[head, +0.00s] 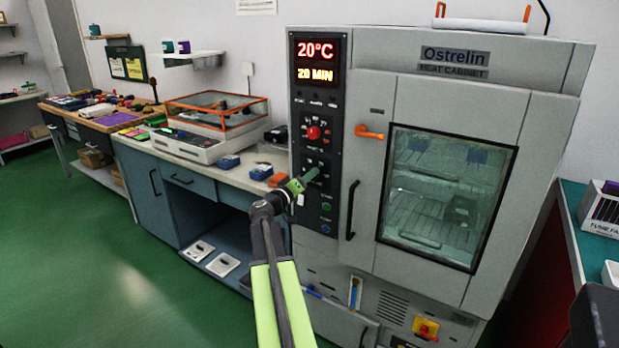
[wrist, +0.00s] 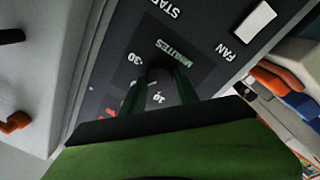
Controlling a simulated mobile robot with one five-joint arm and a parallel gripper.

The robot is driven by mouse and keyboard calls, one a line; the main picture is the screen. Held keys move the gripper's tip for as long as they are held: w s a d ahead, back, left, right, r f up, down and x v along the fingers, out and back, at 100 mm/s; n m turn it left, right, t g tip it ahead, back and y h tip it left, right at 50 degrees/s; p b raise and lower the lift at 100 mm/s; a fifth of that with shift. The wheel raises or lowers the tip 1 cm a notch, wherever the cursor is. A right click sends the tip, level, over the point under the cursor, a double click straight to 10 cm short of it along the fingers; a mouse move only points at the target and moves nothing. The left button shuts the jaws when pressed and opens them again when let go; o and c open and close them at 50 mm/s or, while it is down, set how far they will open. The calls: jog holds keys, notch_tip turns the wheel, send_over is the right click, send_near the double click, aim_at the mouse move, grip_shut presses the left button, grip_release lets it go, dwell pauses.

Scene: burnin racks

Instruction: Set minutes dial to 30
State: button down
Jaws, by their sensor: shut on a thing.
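The heat cabinet (head: 445,85) has a dark control panel with a lit display (head: 317,61) that reads 20°C and 20 MIN. My gripper (head: 311,174) reaches the panel below the red knob. In the wrist view my gripper's fingers (wrist: 163,85) are shut on the dark minutes dial (wrist: 158,72), beside the upside-down MINUTES label (wrist: 173,52). In the head view the dial is mostly behind my gripper.
A red knob (head: 313,132) sits above my gripper. An orange latch (head: 369,132) and a dark door handle (head: 352,210) are to its right. A white fan switch (wrist: 255,22) is near the dial. A bench (head: 190,165) with devices stands left; the green floor there is clear.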

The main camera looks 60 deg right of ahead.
jog(key=m, duration=0.5)
jog(key=m+p, duration=0.1)
jog(key=m, duration=0.5)
jog(key=shift+s+r+m+g+y, duration=0.1)
jog(key=shift+m+g+y, duration=0.2)
jog(key=shift+y, duration=0.1)
jog(key=shift+p, duration=0.3)
jog(key=c, duration=0.9)
grip_release()
jog(key=shift+a, duration=0.1)
